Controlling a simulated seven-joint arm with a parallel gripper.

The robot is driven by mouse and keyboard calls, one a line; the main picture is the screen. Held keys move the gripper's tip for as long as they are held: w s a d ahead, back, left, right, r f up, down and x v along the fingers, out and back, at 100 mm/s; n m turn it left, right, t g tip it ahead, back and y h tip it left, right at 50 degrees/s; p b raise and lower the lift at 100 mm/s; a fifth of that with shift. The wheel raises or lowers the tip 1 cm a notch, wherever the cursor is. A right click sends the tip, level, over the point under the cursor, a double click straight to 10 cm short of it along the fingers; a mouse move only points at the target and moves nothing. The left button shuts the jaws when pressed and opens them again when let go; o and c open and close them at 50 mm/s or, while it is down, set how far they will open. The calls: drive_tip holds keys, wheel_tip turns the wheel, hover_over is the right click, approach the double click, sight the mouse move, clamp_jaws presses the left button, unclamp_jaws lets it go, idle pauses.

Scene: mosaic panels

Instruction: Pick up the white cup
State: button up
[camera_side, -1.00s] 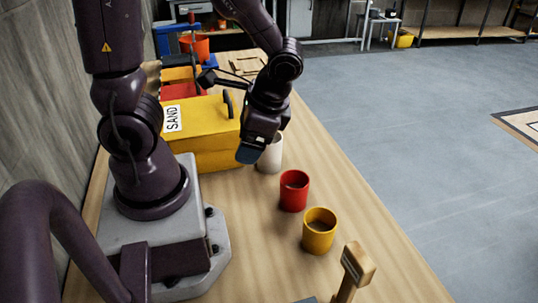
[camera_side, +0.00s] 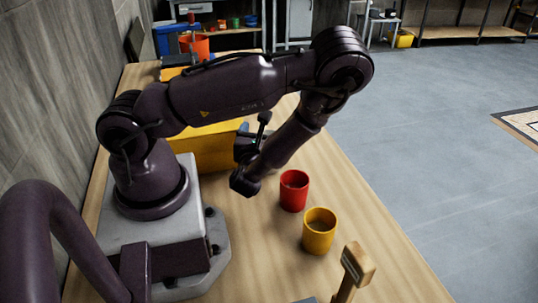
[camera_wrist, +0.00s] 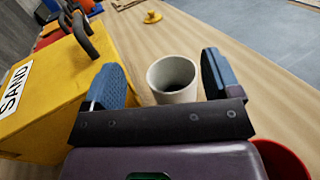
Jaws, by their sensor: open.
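The white cup (camera_wrist: 158,88) stands upright on the wooden table in the wrist view. It shows between the two blue-grey fingers of my gripper (camera_wrist: 161,66), just beyond the dark palm bar. The fingers are spread wide, with a gap on each side of the cup, and hold nothing. The cup's lower part is partly hidden by the palm bar. In the side view my arm covers the place of the white cup, so I cannot see it there, and my fingertips are hidden too.
A yellow box labelled SAND (camera_wrist: 50,75) stands close on the left of my gripper. A red cup (camera_side: 293,191) and a yellow cup (camera_side: 319,232) stand nearer the side camera. A wooden-headed tool (camera_side: 357,264) is at the front.

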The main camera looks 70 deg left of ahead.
drive_tip(key=shift+t, duration=0.3)
wheel_tip(320, 180, down, 7)
drive_tip(key=shift+w+d+r, duration=0.1)
drive_tip(key=shift+w, duration=0.05)
drive_tip(key=shift+x, duration=2.55)
drive_tip(key=c, duration=0.7)
